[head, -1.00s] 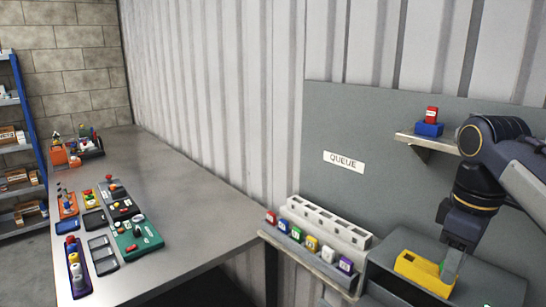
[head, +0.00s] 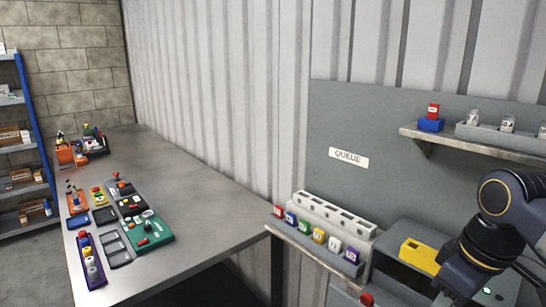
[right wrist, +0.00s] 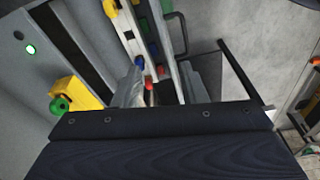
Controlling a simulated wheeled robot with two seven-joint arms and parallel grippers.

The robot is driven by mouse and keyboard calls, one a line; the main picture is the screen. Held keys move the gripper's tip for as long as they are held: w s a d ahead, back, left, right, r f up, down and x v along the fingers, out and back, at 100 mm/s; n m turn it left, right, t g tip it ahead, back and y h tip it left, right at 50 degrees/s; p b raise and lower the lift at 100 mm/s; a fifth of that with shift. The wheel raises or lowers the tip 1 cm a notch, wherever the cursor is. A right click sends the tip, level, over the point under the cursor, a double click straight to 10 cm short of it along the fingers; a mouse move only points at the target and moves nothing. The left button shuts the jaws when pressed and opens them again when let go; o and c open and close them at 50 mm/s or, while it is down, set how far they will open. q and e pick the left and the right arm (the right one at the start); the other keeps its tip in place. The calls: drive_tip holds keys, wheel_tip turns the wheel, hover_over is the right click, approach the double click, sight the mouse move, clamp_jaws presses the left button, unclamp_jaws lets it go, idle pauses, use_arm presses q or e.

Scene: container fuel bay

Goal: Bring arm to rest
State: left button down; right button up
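My right arm comes in at the lower right of the head view, bent downward; its gripper is below the picture edge there. In the right wrist view my right gripper (right wrist: 168,90) shows two grey fingers standing apart, with no object seen held between them. A small red knob (right wrist: 148,84) shows in the gap, seemingly beyond the fingers. My left gripper is in neither view.
A yellow block (head: 420,256) sits on a grey box (head: 392,268). A queue rack (head: 318,238) with several coloured-label canisters stands left of it. A wall shelf (head: 470,142) hangs above. A workbench (head: 205,205) with trays is at left.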

drive_tip(key=s+a+f+m+t+y, duration=0.1)
drive_tip(key=s+a+f+m+t, duration=0.1)
drive_tip(key=f, duration=0.5)
drive_tip(key=s+a+f+m+t+y, duration=0.1)
drive_tip(key=s+a+f+m, duration=0.4)
drive_tip(key=s+a+f, duration=0.1)
drive_tip(key=shift+s+a+f+t+y, duration=0.15)
drive_tip(key=shift+s+f+t+y, duration=0.25)
drive_tip(key=shift+s+f, duration=0.45)
drive_tip(key=shift+s+r, duration=0.1)
drive_tip(key=shift+r, duration=0.05)
